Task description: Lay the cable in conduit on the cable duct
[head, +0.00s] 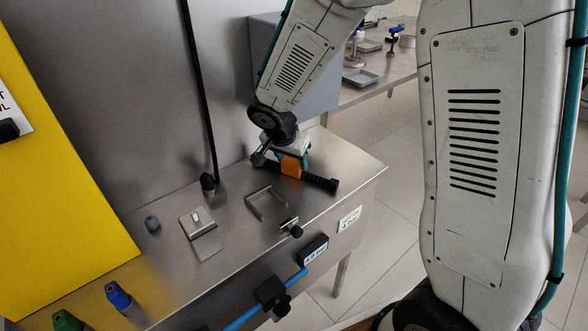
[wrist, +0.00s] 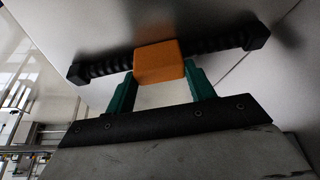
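The cable in conduit (head: 318,182) is a black ribbed tube with end caps and an orange block around its middle. It is at the right end of the steel bench in the head view. My gripper (wrist: 159,70) has its green fingers on both sides of the orange block (wrist: 159,61), closed on it. The conduit (wrist: 219,43) lies crosswise to the fingers in the wrist view. I cannot tell if it touches the bench. A U-shaped metal bracket (head: 252,200), perhaps the cable duct, stands on the bench left of and nearer than the conduit.
A black clamp knob (head: 296,231) is at the bracket's near end. A grey box (head: 265,50) stands behind my arm. Blue (head: 117,295) and green (head: 66,321) parts are front left.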

